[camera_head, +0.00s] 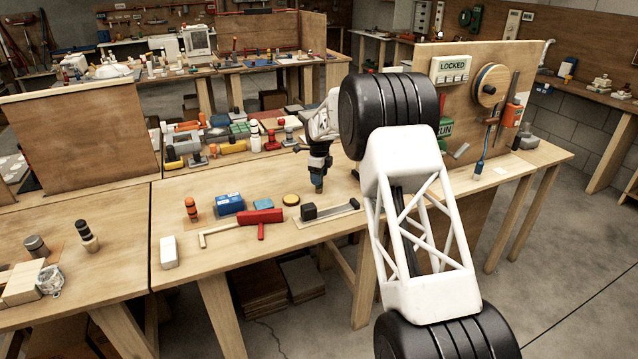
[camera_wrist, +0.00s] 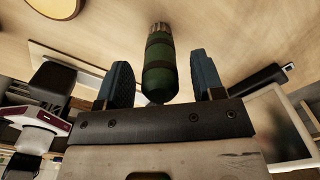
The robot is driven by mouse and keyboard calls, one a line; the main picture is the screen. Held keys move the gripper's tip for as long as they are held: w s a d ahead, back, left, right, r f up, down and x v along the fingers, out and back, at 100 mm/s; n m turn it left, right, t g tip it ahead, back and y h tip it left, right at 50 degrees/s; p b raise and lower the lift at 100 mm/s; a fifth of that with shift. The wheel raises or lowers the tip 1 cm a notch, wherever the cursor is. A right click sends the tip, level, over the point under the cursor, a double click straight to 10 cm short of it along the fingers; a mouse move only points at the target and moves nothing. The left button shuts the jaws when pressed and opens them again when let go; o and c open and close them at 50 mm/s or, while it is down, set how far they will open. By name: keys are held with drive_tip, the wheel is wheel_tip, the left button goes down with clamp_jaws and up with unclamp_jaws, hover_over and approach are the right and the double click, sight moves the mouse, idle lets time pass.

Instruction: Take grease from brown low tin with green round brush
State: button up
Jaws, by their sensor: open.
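A green round brush (camera_wrist: 160,65) with brown bands and a pale metallic end lies between my gripper's two blue fingers in the wrist view. My gripper (camera_wrist: 162,82) is open, with a gap showing on each side of the brush. In the head view my gripper (camera_head: 319,182) points down low over the bench; I cannot make out the brush clearly there. The low round tin (camera_head: 291,199), tan-topped with a dark brown rim, sits on the bench just left of my gripper. It also shows, cut off, at the wrist view's top left (camera_wrist: 55,8).
A black block on a board (camera_head: 322,211) lies in front of my gripper. An upright panel (camera_head: 465,105) rises at right. Several tools crowd the bench's back.

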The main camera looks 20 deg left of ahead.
drive_tip(key=shift+f, duration=0.75)
drive_tip(key=c, duration=1)
drive_tip(key=shift+r, duration=0.15)
drive_tip(key=shift+r, duration=1.6)
drive_tip(key=s+d+r, duration=0.1)
drive_tip(key=s+d, duration=0.7)
drive_tip(key=s, duration=0.5)
drive_tip(key=shift+s+r, duration=0.25)
drive_tip(key=shift+s, duration=0.1)
drive_tip(key=shift+d, duration=0.1)
